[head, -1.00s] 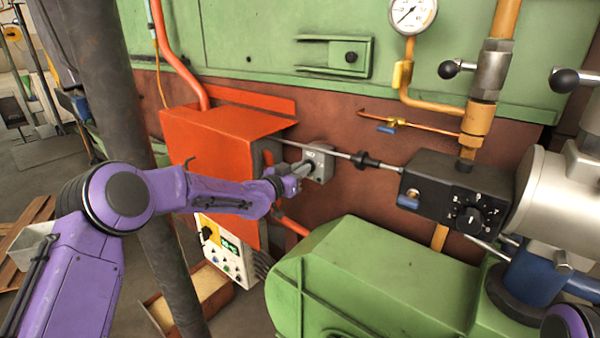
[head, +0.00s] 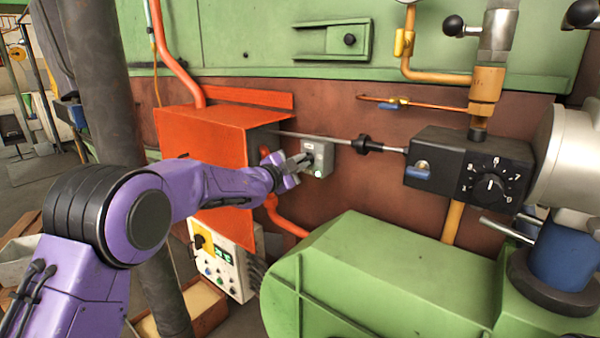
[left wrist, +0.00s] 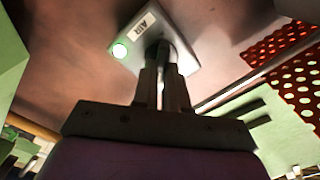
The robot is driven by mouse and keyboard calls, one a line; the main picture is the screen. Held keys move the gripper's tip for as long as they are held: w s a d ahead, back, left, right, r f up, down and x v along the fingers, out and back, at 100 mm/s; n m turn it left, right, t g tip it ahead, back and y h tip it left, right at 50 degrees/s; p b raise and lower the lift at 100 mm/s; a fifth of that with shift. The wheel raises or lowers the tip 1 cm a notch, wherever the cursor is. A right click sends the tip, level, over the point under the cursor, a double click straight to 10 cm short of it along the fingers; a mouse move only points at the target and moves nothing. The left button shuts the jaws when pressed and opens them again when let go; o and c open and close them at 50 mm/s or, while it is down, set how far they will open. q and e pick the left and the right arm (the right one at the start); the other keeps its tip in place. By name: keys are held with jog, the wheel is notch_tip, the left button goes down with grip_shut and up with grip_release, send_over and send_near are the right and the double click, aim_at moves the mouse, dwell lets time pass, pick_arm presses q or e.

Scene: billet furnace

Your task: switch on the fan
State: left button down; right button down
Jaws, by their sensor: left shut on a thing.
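The fan's grey switch box (head: 326,153) is fixed to the brown wall beside the orange box. In the left wrist view it (left wrist: 183,50) carries a white label reading "AIR" (left wrist: 143,25) and a round green lamp (left wrist: 119,51) that is lit. My left gripper (head: 304,160) reaches the front of the switch box. In the left wrist view its fingers (left wrist: 162,72) are shut on the dark switch knob (left wrist: 155,45) at the middle of the box. The fingers hide most of the knob, so its turn angle cannot be told. My right gripper is out of view.
An orange box (head: 205,135) stands left of the switch, close to my left forearm. A thin rod (head: 325,139) runs just above the switch box to a black dial box (head: 440,160). A green housing (head: 380,260) lies below. A control panel (head: 222,262) hangs lower left.

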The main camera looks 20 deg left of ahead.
pick_arm(q)
jog(key=shift+m+b, duration=0.7)
jog(key=shift+m, duration=0.1)
jog(key=c, duration=1.2)
grip_release()
jog(key=shift+w, duration=0.1)
jog(key=shift+o, duration=0.2)
jog(key=b+v, duration=0.3)
jog(key=v, duration=0.7)
jog(key=shift+f+b, duration=0.15)
jog(key=shift+b, duration=0.15)
jog(key=shift+a, duration=0.2)
